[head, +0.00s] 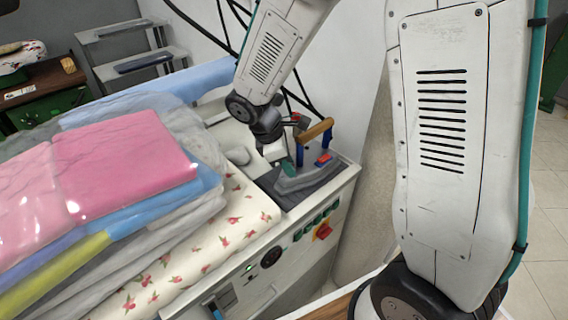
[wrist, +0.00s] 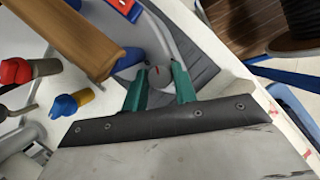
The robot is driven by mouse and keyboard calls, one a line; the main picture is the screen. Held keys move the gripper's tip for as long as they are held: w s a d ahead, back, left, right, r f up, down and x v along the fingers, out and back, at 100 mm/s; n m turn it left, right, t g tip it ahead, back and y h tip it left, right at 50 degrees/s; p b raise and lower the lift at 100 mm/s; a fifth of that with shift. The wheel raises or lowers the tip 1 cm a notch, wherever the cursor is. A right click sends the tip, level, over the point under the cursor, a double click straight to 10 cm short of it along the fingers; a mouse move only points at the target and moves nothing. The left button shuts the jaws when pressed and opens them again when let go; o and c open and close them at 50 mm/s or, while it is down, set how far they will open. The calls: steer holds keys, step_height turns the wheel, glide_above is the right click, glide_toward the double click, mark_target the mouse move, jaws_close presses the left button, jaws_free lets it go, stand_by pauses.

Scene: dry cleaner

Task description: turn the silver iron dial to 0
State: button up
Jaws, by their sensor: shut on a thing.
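The silver iron (head: 300,182) rests on a dark pad (head: 277,190) at the end of the white ironing station. Its wooden handle (head: 314,131) on blue posts also shows in the wrist view (wrist: 85,42). The iron's dial (wrist: 158,77) is a small round grey knob with a short red mark near its middle. My gripper (wrist: 160,88) has its two green fingers on either side of the dial, shut on it. Dial numbers cannot be read. In the head view my gripper (head: 290,166) is down beside the handle and the dial is hidden.
Folded pink, blue and grey laundry (head: 120,160) is piled left of the iron. A red switch (head: 322,231) is on the station's front panel. Tiled floor lies at the right.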

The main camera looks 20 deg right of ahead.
steer(key=n+t, duration=0.1)
steer(key=n, duration=0.1)
steer(key=n+t, duration=0.1)
steer(key=n, duration=0.2)
steer(key=shift+s+d, duration=0.15)
steer(key=shift+n+t+y, duration=0.4)
steer(key=shift+n+t, duration=0.5)
steer(key=shift+n, duration=1.5)
steer(key=shift+c, duration=0.2)
steer(key=o, duration=1)
